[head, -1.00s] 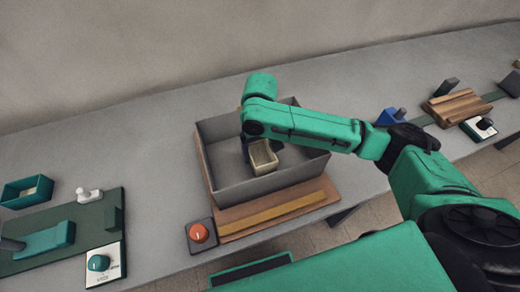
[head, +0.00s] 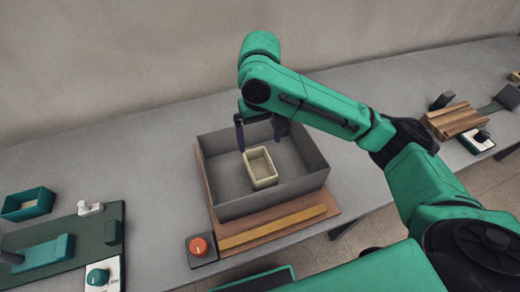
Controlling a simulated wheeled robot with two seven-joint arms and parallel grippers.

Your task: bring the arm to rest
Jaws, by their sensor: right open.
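My right arm comes in from the right, and its green links arch over a grey open box. My right gripper (head: 262,136) points down at the box's far side, with its two dark fingers spread apart and nothing between them. A small cream tray (head: 261,168) stands inside the grey box (head: 240,206), just in front of the fingers and apart from them as far as I can see. My left gripper is not in view.
The grey box sits on a wooden board (head: 333,207) with a yellow strip (head: 272,225). An orange knob (head: 198,245) is at its front left. A green board (head: 60,228) and teal bin (head: 28,203) lie left. Wooden blocks (head: 453,118) stand right. The table's back left is clear.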

